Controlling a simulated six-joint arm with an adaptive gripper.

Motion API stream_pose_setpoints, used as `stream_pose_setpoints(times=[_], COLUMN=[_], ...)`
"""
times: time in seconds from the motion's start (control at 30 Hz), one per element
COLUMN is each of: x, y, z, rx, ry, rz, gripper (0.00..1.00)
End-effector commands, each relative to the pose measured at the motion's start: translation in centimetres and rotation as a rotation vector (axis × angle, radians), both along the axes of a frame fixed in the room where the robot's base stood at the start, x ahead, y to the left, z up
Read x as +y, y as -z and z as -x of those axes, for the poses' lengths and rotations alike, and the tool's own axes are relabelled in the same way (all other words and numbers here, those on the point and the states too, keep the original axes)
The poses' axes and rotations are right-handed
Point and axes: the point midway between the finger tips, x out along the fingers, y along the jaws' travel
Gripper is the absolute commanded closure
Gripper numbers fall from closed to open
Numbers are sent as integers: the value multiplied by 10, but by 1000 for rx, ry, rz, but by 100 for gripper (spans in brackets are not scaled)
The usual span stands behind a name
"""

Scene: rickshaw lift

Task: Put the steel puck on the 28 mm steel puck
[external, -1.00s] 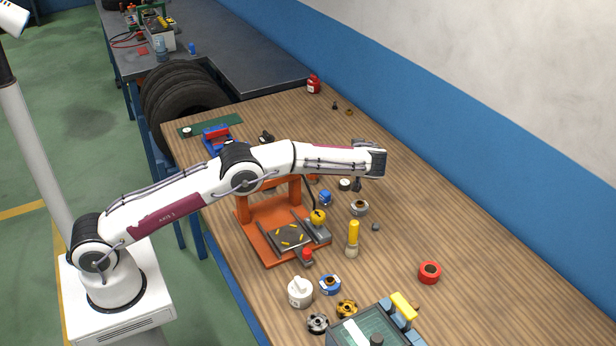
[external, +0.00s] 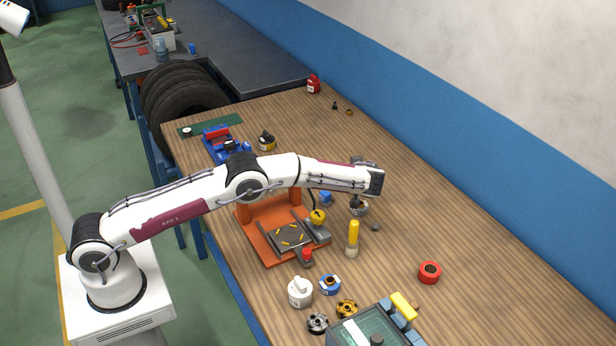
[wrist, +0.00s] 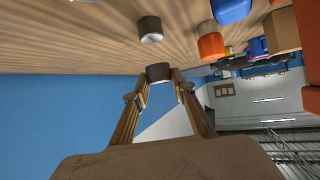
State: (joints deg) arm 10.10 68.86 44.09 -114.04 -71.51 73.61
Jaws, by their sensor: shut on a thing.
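My gripper (wrist: 160,84) is shut on a dark grey steel puck (wrist: 159,71), which shows between the fingertips in the wrist view. The held puck looks clear of the wooden tabletop. A second short grey puck (wrist: 150,29) stands alone on the tabletop, beyond the held one in the wrist view and apart from it. A small grey puck (external: 375,227) shows in the external view, to the right of and nearer than my gripper (external: 356,201); it may be the same one. I cannot read either puck's size. The held puck is not clear in the external view.
A yellow-handled brush (external: 353,234), an orange press (external: 262,228) and a red ring (external: 429,272) stand around. The tabletop right of the small puck is clear.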

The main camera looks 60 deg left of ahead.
Motion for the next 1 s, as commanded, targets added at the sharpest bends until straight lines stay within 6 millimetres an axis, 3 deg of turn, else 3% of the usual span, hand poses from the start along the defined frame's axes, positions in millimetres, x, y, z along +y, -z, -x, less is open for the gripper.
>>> stream_pose_setpoints(times=[0.47,0.97,1.0], x=[0,0,0], y=[36,40,40], z=[0,0,0], rx=[0,0,0], ry=[-1,0,0], rz=[0,-1,0], gripper=[100,100,69])
